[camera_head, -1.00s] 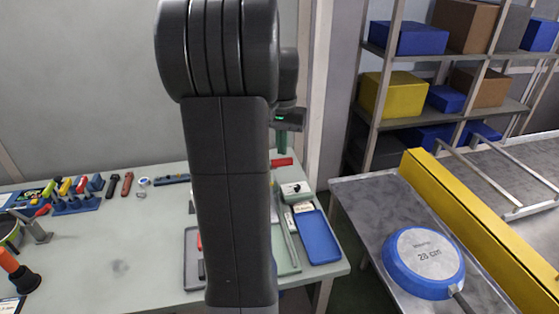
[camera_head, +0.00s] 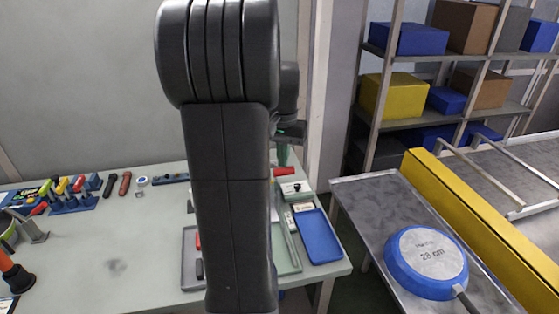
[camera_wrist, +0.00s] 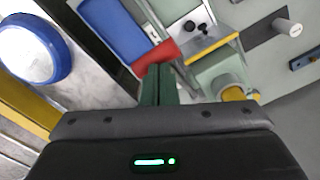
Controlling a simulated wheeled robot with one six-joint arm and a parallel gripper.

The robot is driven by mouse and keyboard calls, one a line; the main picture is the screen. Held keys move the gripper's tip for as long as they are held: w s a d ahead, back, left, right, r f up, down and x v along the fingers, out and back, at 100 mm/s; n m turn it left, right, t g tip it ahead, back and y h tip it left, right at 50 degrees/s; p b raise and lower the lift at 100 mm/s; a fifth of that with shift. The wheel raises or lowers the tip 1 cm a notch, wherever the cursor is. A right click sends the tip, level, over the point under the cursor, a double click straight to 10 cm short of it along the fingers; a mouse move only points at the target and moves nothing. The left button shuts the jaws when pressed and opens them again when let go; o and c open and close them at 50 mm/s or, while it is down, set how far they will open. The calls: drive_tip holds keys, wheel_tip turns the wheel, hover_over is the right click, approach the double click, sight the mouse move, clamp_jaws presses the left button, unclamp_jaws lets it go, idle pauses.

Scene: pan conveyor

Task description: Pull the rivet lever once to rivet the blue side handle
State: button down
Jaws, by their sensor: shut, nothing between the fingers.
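My gripper (camera_head: 283,157) has green fingers and is mostly behind my dark arm in the head view. In the wrist view the gripper (camera_wrist: 158,84) is shut and empty, its fingertips beside a red block (camera_wrist: 152,58); I cannot tell whether they touch. The same red block (camera_head: 284,172) lies at the bench's back right in the head view. I cannot identify the rivet lever for sure; an orange-and-black grip (camera_head: 12,274) stands at the left edge, far from my gripper. No riveted blue side handle can be made out.
The pale bench (camera_head: 120,255) is mostly clear in front. Coloured handles on a rack (camera_head: 65,203) stand at the back left. A blue tray (camera_head: 317,236) lies at the right end. A blue pan marked 28 cm (camera_head: 428,255) rests on the metal table, beside a yellow rail (camera_head: 480,210).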

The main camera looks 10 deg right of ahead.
drive_tip(key=shift+f+b, duration=0.35)
drive_tip(key=shift+f, duration=0.5)
drive_tip(key=shift+s, duration=0.1)
drive_tip(key=shift+s+f+b, duration=0.35)
drive_tip(key=shift+f+b, duration=0.25)
drive_tip(key=shift+f, duration=0.25)
drive_tip(key=shift+s+f+b, duration=0.4)
drive_tip(key=shift+f+b, duration=0.15)
drive_tip(key=shift+f, duration=0.25)
drive_tip(key=shift+s+f+b, duration=0.35)
drive_tip(key=shift+f+b, duration=0.25)
drive_tip(key=shift+f, duration=0.25)
wheel_tip(320, 180, up, 18)
drive_tip(key=s+p, duration=0.1)
drive_tip(key=p, duration=1.3)
drive_tip(key=shift+s, duration=0.15)
